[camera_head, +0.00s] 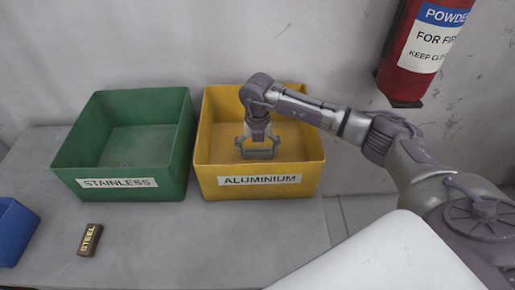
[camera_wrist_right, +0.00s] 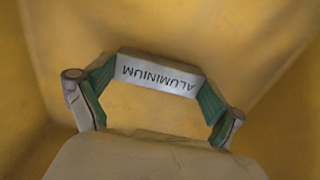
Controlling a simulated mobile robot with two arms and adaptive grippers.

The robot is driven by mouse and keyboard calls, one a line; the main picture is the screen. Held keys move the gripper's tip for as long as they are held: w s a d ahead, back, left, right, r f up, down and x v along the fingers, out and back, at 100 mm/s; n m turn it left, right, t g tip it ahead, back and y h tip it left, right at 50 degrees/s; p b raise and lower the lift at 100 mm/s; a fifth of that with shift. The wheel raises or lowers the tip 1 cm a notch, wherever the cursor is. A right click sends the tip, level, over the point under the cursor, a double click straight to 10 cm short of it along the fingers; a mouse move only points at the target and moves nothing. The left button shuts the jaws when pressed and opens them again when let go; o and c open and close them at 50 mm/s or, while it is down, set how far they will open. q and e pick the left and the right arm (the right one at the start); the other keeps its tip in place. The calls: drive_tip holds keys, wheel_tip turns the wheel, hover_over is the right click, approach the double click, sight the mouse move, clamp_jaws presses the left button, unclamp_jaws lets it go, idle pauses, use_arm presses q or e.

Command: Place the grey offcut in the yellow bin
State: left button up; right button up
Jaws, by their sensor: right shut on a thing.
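The yellow bin (camera_head: 307,176) stands on the table and has an "ALUMINIUM" label on its front. My right gripper (camera_head: 259,152) reaches down inside the bin's walls. It is shut on the grey offcut, a small grey block that reads "ALUMINIUM" in the right wrist view (camera_wrist_right: 160,75). The green finger pads (camera_wrist_right: 158,85) press on the block's two ends. Yellow walls and floor surround it in that view. I cannot tell whether the block touches the bin's floor. My left gripper is not in view.
A green bin (camera_head: 122,189) labelled "STAINLESS" stands just left of the yellow bin. A blue bin (camera_head: 14,232) is at the left edge. A brown block marked "STEEL" (camera_head: 90,240) lies on the table (camera_head: 215,240). A red extinguisher (camera_head: 405,80) hangs at the upper right.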

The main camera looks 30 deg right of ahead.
sight(257, 151)
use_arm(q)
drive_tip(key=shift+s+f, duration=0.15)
use_arm(e)
drive_tip(key=o, duration=0.8)
drive_tip(key=shift+o, duration=0.5)
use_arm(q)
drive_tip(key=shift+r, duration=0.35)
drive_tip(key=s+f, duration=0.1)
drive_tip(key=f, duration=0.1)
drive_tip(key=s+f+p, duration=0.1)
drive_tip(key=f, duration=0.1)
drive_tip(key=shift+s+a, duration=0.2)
use_arm(e)
wheel_tip(257, 151, up, 12)
drive_tip(key=shift+r, duration=0.15)
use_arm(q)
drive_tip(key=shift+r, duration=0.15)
